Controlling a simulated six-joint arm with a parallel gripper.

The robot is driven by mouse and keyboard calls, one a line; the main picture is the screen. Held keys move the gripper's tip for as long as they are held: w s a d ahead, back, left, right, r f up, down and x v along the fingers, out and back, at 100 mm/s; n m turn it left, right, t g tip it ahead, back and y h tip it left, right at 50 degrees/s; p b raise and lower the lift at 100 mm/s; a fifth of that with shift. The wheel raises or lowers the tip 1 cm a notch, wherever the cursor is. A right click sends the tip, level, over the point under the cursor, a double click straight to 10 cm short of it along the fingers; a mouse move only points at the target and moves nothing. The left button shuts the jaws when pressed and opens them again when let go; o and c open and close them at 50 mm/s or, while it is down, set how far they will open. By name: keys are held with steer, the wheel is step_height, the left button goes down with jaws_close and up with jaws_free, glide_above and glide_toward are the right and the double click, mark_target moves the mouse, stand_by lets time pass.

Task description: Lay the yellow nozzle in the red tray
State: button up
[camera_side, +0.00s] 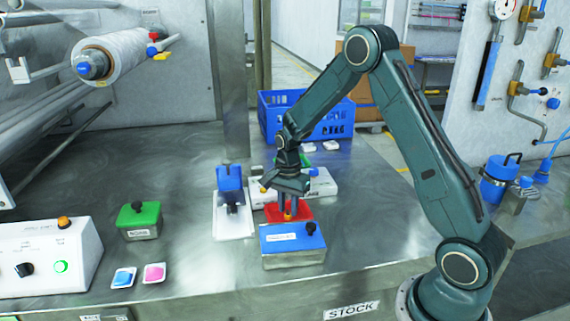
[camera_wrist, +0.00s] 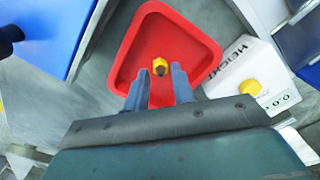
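The red tray (camera_wrist: 128,68) lies on the metal bench, below my gripper; it also shows in the side view (camera_side: 272,212), partly hidden behind the blue-lidded box. The yellow nozzle (camera_wrist: 159,66) is small, with a dark spot at its end, and appears near the middle of the tray floor. In the side view the nozzle (camera_side: 288,217) shows low between my fingers. My gripper (camera_wrist: 161,77) points down over the tray, its two blue-grey fingers apart with clear gaps beside the nozzle. In the side view my gripper (camera_side: 288,208) reaches down into the tray area.
A blue-lidded metal box (camera_side: 293,244) stands just in front of the tray. A white labelled device (camera_wrist: 242,75) with a yellow knob is right beside the tray in the wrist view. A white stand with blue parts (camera_side: 232,205) is left of it.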

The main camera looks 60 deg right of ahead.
mark_target(288, 210)
steer(key=shift+o, duration=1.2)
steer(key=shift+r, duration=0.1)
step_height(288, 210, up, 12)
stand_by(0.3)
